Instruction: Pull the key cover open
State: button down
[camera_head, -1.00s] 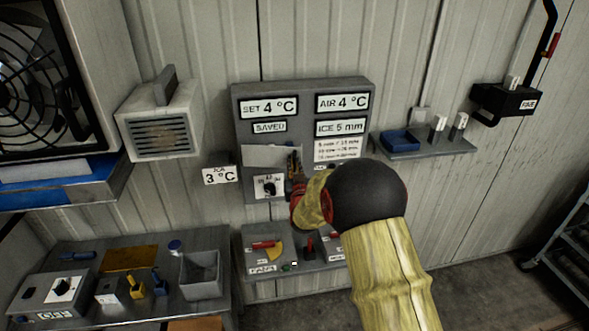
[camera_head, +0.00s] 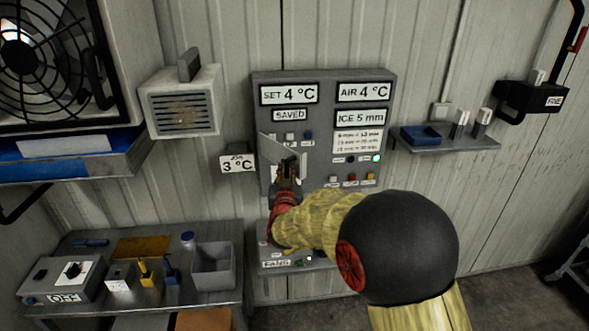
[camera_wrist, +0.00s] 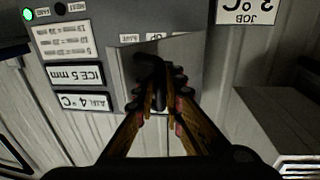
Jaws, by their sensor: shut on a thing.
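The key cover (camera_head: 277,149) is a pale grey plate on the left half of the grey control panel (camera_head: 325,111). In the head view it stands out at an angle from the panel, its left edge near the panel's left side. It also shows in the wrist view (camera_wrist: 187,58), with a dark handle (camera_wrist: 149,68) on it. The fingers and my arm hide the lower left of the panel.
A vented box (camera_head: 182,102) and a fan unit (camera_head: 40,70) are to the left. A bench (camera_head: 205,246) with switch boxes and a grey bin (camera_head: 213,268) stands below left. A small shelf (camera_head: 450,142) with a blue tray is to the right.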

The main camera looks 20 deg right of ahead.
jog(key=w+a+m+g+h+p, duration=0.2)
jog(key=a+m+g+h+p, duration=0.1)
jog(key=a, duration=0.5)
jog(key=w+a+m+g+h+p, duration=0.2)
jog(key=a+m+g+h, duration=0.3)
jog(key=a, duration=0.3)
jog(key=shift+w+g+h+p, duration=0.4)
jog(key=shift+h+p, duration=0.2)
jog(key=shift+p, duration=0.15)
jog(key=c, duration=2.2)
grip_release()
jog(key=shift+a, duration=0.1)
jog(key=v, duration=1.2)
